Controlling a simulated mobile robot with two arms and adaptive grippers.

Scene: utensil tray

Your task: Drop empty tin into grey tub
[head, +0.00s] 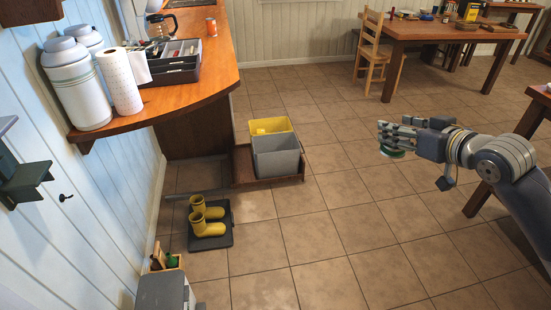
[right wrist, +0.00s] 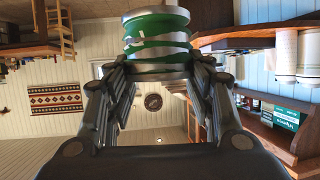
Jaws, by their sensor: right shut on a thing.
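The tin (head: 392,152) is green with pale metal ends and shows under the fingers of my right gripper in the head view. My right gripper (head: 398,142) is shut on it, above the open floor to the right of the tubs. In the right wrist view the tin (right wrist: 157,30) sits between the fingertips of my right gripper (right wrist: 160,70). The grey tub (head: 276,160) stands on the floor near the counter's end, apart from the tin. Its inside bottom is hidden. I do not make out my left gripper.
A yellow tub (head: 270,126) stands behind the grey one, both on a low brown tray (head: 243,168). Yellow boots (head: 206,222) stand on a dark mat (head: 210,243). The wooden counter (head: 215,75) is at the left. Tiled floor is clear between the tubs and my right gripper.

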